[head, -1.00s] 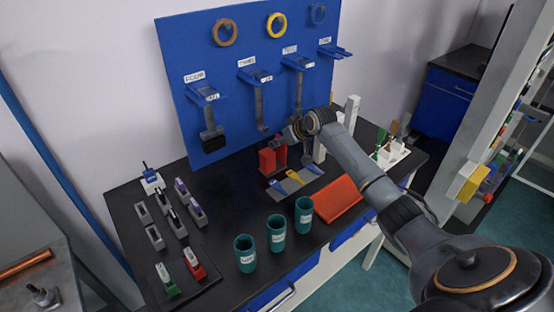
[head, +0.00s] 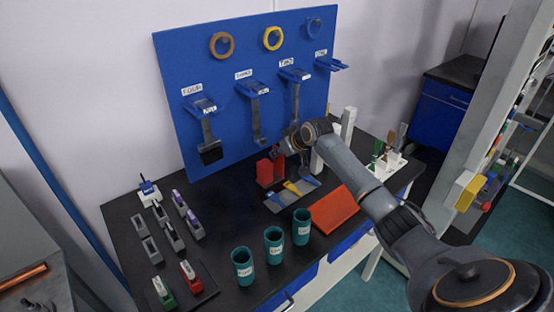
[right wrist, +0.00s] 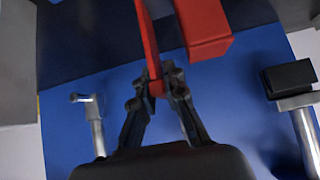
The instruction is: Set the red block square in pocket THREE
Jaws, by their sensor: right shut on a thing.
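My right gripper (right wrist: 155,85) is shut on a narrow red piece (right wrist: 148,40) in the right wrist view. A thicker red block (right wrist: 203,25) stands beside it. In the head view a red upright shape (head: 266,173) stands on the black bench, just below and left of my right gripper (head: 281,150); I cannot tell whether the held piece is part of it. A smaller red block (head: 190,273) with a white label sits on a dark mat at the front left, beside a green one (head: 164,292). Several grey pockets (head: 152,249) stand behind them; their numbers are unreadable. My left gripper is out of view.
The blue board (head: 180,120) at the back carries hooks, hanging tools and rings. Three teal cups (head: 243,268) stand along the front. A grey mat with tools (head: 290,190) and a red sloped piece (head: 335,208) lie near my arm. Bench is clear between pockets and cups.

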